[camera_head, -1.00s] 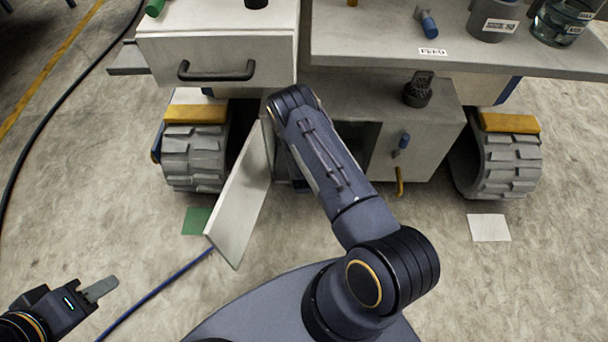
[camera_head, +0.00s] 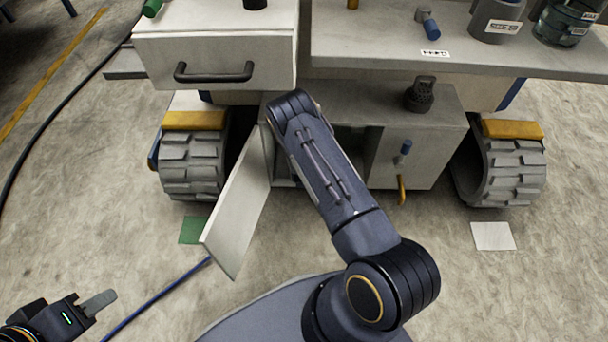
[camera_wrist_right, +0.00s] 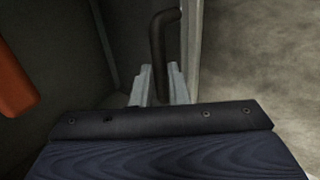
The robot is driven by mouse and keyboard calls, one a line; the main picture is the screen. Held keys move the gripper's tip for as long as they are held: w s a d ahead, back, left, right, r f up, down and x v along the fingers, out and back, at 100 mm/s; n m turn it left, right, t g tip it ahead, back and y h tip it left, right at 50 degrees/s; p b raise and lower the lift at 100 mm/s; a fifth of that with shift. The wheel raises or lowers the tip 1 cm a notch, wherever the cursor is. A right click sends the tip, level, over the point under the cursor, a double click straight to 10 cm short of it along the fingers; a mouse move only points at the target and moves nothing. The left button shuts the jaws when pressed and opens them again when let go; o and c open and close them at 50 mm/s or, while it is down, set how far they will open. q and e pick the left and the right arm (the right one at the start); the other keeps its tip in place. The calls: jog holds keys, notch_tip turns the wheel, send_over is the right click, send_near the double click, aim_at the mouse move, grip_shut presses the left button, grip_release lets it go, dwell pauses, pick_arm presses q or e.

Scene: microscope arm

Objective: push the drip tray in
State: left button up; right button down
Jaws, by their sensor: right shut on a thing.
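I cannot pick out the drip tray with certainty; a flat grey slab (camera_head: 124,62) juts out at the left of the drawer. My right gripper (camera_wrist_right: 163,82) has its two pale fingers on either side of a black bent bar (camera_wrist_right: 160,45) and is shut on it. The bar stands beside a pale upright edge (camera_wrist_right: 193,45). In the head view the right gripper is hidden behind my arm. My left gripper (camera_head: 100,302) is low at the left, away from everything, its finger seen side-on.
A pale cabinet door (camera_head: 240,210) hangs open at the low cabinet (camera_head: 436,120). A closed drawer with a black handle (camera_head: 214,74) is above it. Tracked wheels (camera_head: 194,165) flank the cabinet. An orange part (camera_wrist_right: 14,75) is near my right wrist. A blue cable (camera_head: 160,298) lies on the floor.

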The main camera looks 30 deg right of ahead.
jog(key=c, duration=1.4)
grip_release()
jog(key=shift+w+d, duration=0.15)
jog(key=shift+w, duration=0.05)
jog(key=shift+r, duration=0.1)
jog(key=p+v, duration=0.3)
jog(key=v, duration=0.4)
jog(key=shift+s+r, duration=0.2)
jog(key=shift+s, duration=0.05)
jog(key=shift+r, duration=0.1)
